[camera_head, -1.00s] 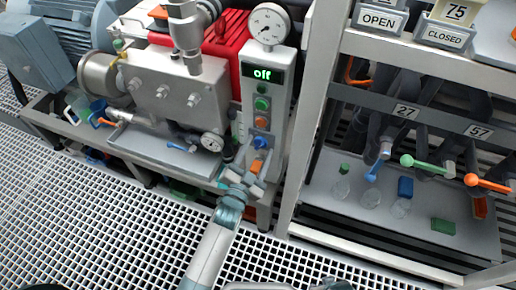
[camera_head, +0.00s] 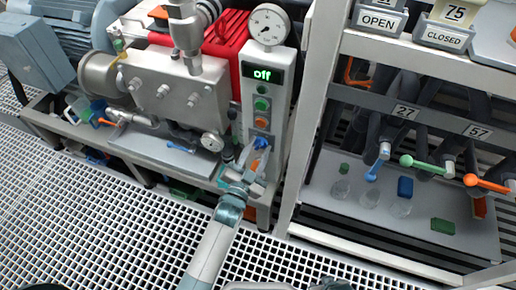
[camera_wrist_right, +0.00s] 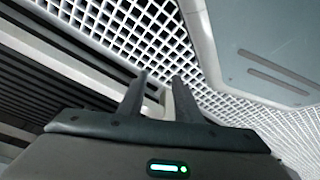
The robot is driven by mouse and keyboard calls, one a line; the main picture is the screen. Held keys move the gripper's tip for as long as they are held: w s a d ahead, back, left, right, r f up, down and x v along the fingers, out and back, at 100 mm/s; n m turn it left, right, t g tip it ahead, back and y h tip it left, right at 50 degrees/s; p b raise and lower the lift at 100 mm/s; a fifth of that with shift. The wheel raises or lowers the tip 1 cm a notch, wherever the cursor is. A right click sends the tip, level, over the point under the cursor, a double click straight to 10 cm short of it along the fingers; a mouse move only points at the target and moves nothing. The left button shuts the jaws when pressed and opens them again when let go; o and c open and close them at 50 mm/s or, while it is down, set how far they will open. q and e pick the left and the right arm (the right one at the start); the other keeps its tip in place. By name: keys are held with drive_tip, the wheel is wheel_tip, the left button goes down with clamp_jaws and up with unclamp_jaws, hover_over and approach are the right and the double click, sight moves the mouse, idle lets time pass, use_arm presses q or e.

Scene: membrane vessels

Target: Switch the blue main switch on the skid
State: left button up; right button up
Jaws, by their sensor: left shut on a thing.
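The blue main switch (camera_head: 261,142) is on the front of the grey control panel (camera_head: 266,91), below its buttons.
A pressure gauge (camera_head: 269,24) tops the panel. A rack upright (camera_head: 311,110) stands close on the right, beside valves with coloured handles. The grating in front (camera_head: 85,215) is clear.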

use_arm(q)
drive_tip(key=shift+n, duration=0.4)
drive_tip(key=shift+r+n+p, duration=0.1)
drive_tip(key=shift+n+p, duration=0.25)
drive_tip(key=shift+n, duration=0.35)
drive_tip(key=n+p, duration=0.2)
drive_tip(key=n, duration=0.2)
drive_tip(key=shift+a, duration=0.15)
drive_tip(key=n, duration=0.3)
drive_tip(key=shift+a+n, duration=0.1)
drive_tip(key=shift+n, duration=1.1)
use_arm(e)
drive_tip(key=shift+w+a+r+t+y, duration=0.15)
drive_tip(key=shift+w+a+r+t, duration=0.25)
drive_tip(key=shift+w+a+t, duration=0.3)
drive_tip(key=shift+w+a+r+t+y, duration=0.15)
drive_tip(key=shift+w+a+r+t, duration=0.3)
drive_tip(key=shift+a, duration=0.45)
drive_tip(key=shift+w, duration=0.1)
use_arm(q)
drive_tip(key=o, duration=1)
